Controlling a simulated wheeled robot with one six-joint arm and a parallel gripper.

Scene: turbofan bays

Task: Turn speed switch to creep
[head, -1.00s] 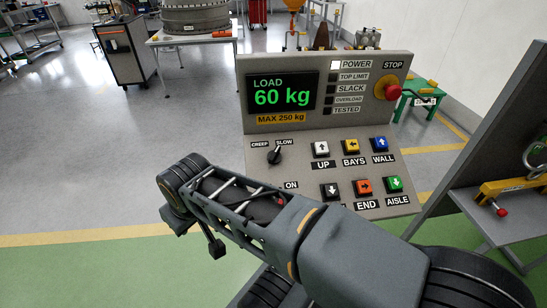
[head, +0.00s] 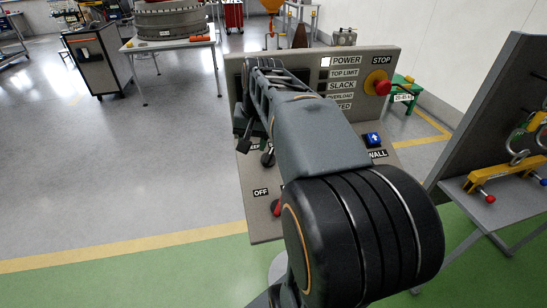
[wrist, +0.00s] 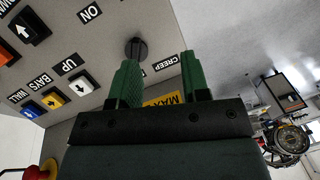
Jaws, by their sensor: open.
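The speed switch is a small black rotary knob (head: 267,157) on the sloped lower part of the grey control panel (head: 250,225). In the wrist view the knob (wrist: 136,48) stands just beyond the tip of the left finger. I see no clear contact. The CREEP label (wrist: 163,65) shows between the fingers; the SLOW label is hidden. Which way the knob points now I cannot tell. My gripper (wrist: 158,60) has two green fingers, spread apart with nothing between them. In the head view my arm covers much of the panel.
Push buttons sit close by: a blue WALL button (head: 373,139), a yellow BAYS button (wrist: 54,100) and a white UP button (wrist: 80,85). A red-handled switch (head: 276,207) is below the knob. A red STOP button (head: 383,87) is at upper right. A dark stand (head: 490,130) rises right.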

